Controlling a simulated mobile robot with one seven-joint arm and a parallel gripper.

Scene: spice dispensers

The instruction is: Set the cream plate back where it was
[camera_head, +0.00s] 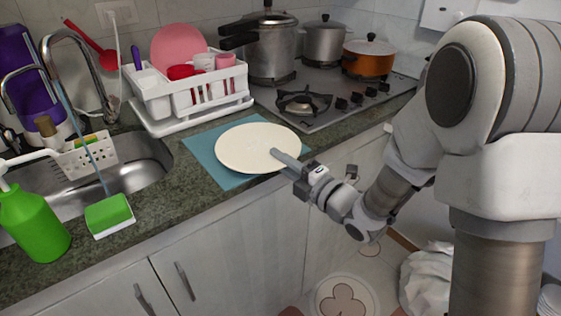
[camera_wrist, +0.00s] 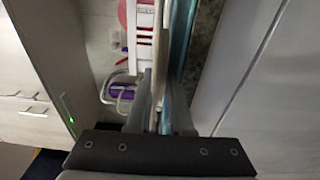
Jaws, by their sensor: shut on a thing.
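The cream plate (camera_head: 250,148) is round and lies nearly flat over a teal mat (camera_head: 205,155) on the counter, in the head view. I cannot tell whether it touches the mat. My gripper (camera_head: 285,157) is shut on the plate's near right rim, one finger showing on top. In the wrist view, the two fingers of my gripper (camera_wrist: 157,110) close on the plate, which shows edge-on as a thin pale strip (camera_wrist: 162,65) between them. The teal mat (camera_wrist: 181,55) shows beside it.
A white dish rack (camera_head: 190,100) with a pink plate stands behind the mat. The stove (camera_head: 330,95) holds several pots at the back right. The sink (camera_head: 130,165), a green sponge (camera_head: 108,214) and a green bottle (camera_head: 33,222) are at the left. The counter's front edge runs below the plate.

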